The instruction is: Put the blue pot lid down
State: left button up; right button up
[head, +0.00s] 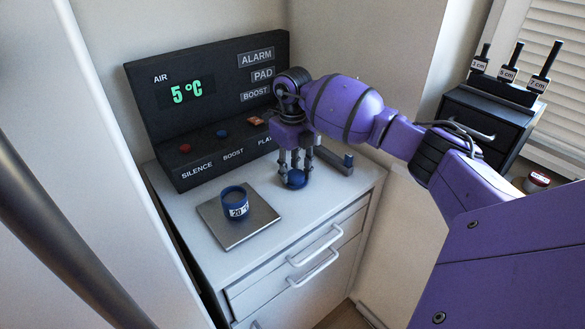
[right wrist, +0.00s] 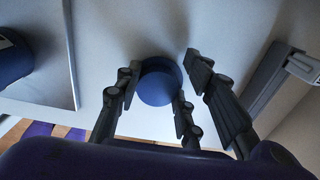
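The round blue pot lid (head: 296,179) is on the white cabinet top, right of the pot. It also shows in the right wrist view (right wrist: 159,82). My right gripper (head: 296,168) points down over it, its fingers spread around the lid. In the wrist view a small gap shows on the right side; contact at the other fingers is hard to tell. The blue pot (head: 235,207), labelled 20 °C, stands uncovered on a grey square pad (head: 262,216). My left gripper is not in view.
A black panel (head: 185,125) reading 5 °C, with buttons, stands behind the pot. A dark drawer unit (head: 468,127) with black tools stands at right. The cabinet's front strip is clear.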

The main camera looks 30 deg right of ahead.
aim_at(293, 172)
jog(key=o, duration=0.4)
jog(key=shift+c, duration=0.2)
notch_tip(293, 172, up, 12)
jog(key=shift+r, duration=0.15)
dwell(0.6)
